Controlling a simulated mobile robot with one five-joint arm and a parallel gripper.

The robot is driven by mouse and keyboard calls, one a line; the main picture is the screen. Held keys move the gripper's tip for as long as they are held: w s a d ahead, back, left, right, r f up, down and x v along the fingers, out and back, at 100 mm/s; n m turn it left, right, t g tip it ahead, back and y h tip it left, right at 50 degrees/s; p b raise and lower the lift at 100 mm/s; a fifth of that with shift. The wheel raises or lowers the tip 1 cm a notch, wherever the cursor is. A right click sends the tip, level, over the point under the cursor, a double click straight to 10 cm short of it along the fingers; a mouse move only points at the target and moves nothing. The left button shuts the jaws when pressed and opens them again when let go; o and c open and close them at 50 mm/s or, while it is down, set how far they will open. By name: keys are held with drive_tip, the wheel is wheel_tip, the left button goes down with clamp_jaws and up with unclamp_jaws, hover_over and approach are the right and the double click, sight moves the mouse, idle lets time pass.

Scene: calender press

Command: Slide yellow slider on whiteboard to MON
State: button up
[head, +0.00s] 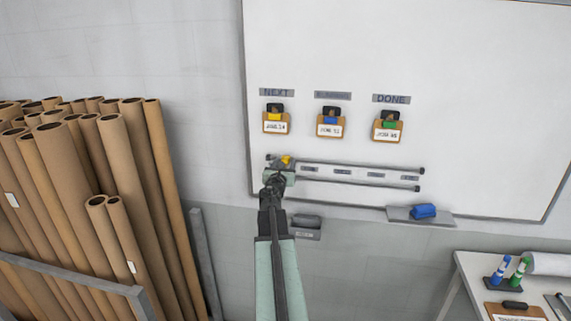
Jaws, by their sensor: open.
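The yellow slider (286,160) shows as a small yellow piece at the left end of a double rail (345,173) on the whiteboard (470,150). Several small grey labels sit along the rail; their text is too small to read, so I cannot tell which is MON. My gripper (279,176) is open at the left end of the rail, just below the yellow slider, and overlaps it in the picture. It hides the rail's lower left part. I cannot tell whether the jaws touch the slider.
Three clipped cards hang under NEXT (277,92), a middle label (332,96) and DONE (391,99). A blue eraser (424,211) lies on a ledge (400,214) below the rail. Cardboard tubes (125,150) stand at left. A table (466,275) with markers is lower right.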

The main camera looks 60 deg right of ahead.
drive_tip(key=v, duration=0.6)
drive_tip(key=shift+s+a, duration=0.15)
drive_tip(key=shift+a, duration=0.15)
